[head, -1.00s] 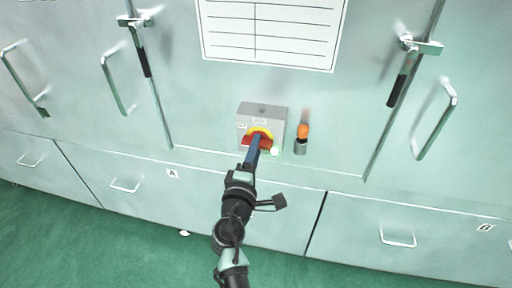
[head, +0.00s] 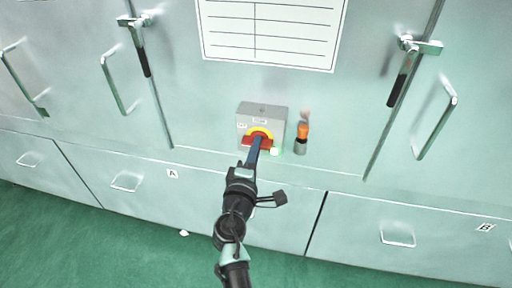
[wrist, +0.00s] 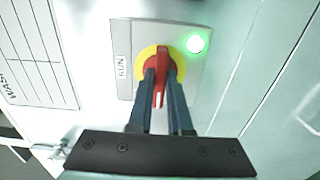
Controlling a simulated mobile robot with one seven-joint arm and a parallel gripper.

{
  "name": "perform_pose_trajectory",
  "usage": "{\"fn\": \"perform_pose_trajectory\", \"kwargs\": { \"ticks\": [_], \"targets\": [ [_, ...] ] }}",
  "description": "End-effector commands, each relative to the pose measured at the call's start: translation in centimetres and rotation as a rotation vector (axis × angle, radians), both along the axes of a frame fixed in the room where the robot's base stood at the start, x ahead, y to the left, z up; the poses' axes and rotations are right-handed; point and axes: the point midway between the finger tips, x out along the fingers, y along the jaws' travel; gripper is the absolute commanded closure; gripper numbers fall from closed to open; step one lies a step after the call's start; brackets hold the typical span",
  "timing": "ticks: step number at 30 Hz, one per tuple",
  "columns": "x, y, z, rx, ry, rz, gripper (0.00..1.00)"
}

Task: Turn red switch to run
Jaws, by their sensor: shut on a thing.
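The red switch handle (head: 257,142) sits on a yellow disc on the front of a small grey box (head: 264,108) on the cabinet. In the wrist view the red handle (wrist: 161,78) stands up and down the picture, with a RUN label (wrist: 122,67) to its left. The handle lies across the direction of that label. My gripper (wrist: 162,75) is shut on the handle, one blue finger on each side; it also shows in the head view (head: 254,150). A round lamp (wrist: 195,43) beside the switch glows green. The fingers hide part of the disc.
Latches (head: 417,46) and door handles (head: 437,120) stick out of the cabinet. A ruled white sheet (head: 268,35) hangs above.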

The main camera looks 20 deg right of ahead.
Motion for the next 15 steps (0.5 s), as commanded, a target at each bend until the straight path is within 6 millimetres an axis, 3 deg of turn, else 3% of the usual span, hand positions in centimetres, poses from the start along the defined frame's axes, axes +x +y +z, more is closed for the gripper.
{"fn": "perform_pose_trajectory", "kwargs": {
  "ticks": [15],
  "targets": [
    [0.0, 0.06, -0.55, 0.195, -0.134, 0.002, 1.0]
  ]
}}
